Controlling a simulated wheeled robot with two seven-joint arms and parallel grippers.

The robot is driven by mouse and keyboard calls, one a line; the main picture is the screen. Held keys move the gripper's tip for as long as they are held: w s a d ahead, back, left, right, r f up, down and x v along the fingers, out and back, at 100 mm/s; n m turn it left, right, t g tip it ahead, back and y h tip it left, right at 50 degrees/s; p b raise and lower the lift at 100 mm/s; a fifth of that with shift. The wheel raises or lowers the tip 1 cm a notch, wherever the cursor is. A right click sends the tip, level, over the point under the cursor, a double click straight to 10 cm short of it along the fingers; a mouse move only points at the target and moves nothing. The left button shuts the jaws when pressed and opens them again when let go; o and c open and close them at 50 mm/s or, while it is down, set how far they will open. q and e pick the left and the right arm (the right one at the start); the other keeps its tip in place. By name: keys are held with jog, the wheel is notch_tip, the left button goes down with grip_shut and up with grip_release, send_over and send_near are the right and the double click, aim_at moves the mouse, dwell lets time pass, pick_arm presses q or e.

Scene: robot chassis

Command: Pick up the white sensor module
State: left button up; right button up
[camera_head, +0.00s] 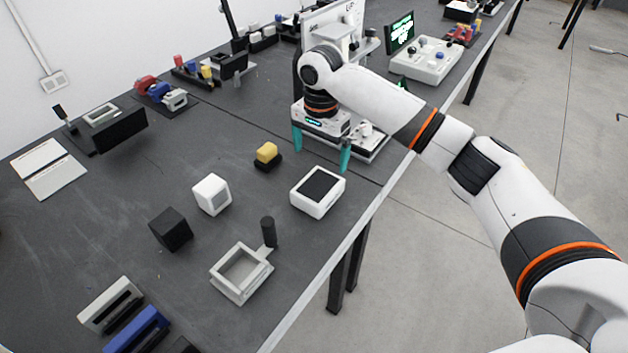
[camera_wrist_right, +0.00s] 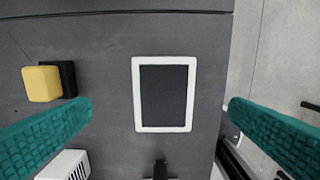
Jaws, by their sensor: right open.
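A white box with a dark top panel (camera_head: 317,192) lies on the dark table near its right edge. A white cube with a grey face (camera_head: 211,194) stands further left; I cannot tell for sure which is the sensor module. My right gripper (camera_head: 321,148) is open and empty, its teal fingers pointing down, just behind the panelled box in the head view. In the right wrist view the panelled box (camera_wrist_right: 163,130) lies between the two fingers, below and apart from them. The white cube (camera_wrist_right: 66,166) is partly cut off there. My left gripper is not in view.
A yellow block on a black base (camera_head: 267,153) sits left of the gripper. A black cube (camera_head: 171,229) and a light square frame with a black post (camera_head: 240,273) stand nearer. A white device with knobs (camera_head: 425,60) is further back.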

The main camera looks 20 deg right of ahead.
send_over(319, 184)
jog(key=f, duration=0.4)
jog(key=shift+d, duration=0.2)
notch_tip(319, 184, down, 4)
jog(key=shift+a+r, duration=0.1)
jog(key=shift+r, duration=0.1)
notch_tip(319, 184, down, 2)
jog(key=shift+f, duration=0.3)
jog(key=shift+c, duration=0.6)
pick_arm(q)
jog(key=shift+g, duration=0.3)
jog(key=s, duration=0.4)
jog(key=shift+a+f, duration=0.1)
pick_arm(e)
jog(key=c, duration=1)
